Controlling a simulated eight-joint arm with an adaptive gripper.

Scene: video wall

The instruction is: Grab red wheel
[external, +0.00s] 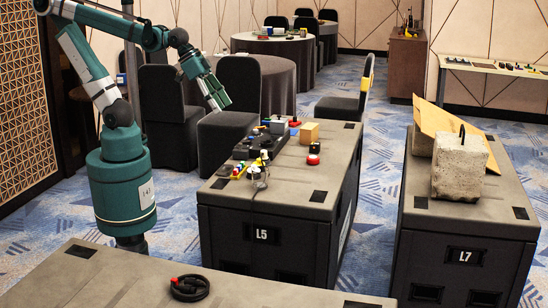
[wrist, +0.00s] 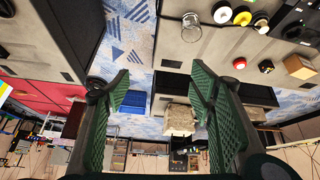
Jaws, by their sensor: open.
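My gripper (external: 215,95) hangs in the air left of and above the case, apart from everything. In the wrist view my gripper (wrist: 161,76) has its green fingers wide apart with nothing between them.
The case L5 (external: 280,230) also bears a wooden block (external: 309,133), a clear jar (wrist: 190,28), dark devices and small coloured parts. A concrete block (external: 460,165) stands on case L7. Chairs and round tables stand behind.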

